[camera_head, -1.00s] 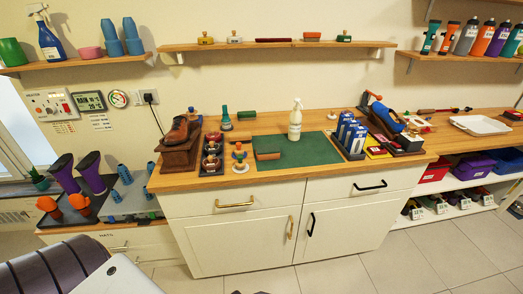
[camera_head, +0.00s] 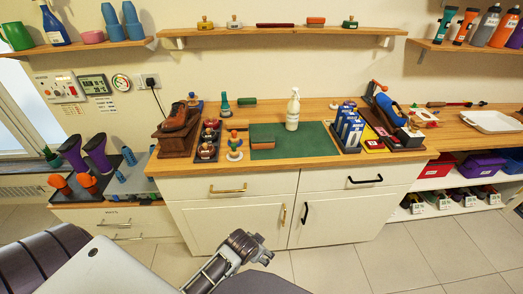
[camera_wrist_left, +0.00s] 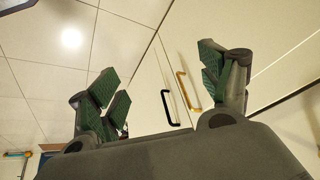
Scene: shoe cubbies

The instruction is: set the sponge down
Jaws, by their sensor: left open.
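A small reddish-brown block (camera_head: 263,145) lies on the left part of the green mat (camera_head: 310,150) on the wooden counter. It may be the sponge, but it is too small to tell. My left gripper (camera_head: 258,246) is low in front of the white cabinet doors, below the counter and well apart from the mat. In the left wrist view the left gripper (camera_wrist_left: 166,82) is open with nothing between its green-padded fingers. My right gripper is not in view.
Cabinet handles (camera_head: 229,189) jut from the front. The mat's front middle is clear.

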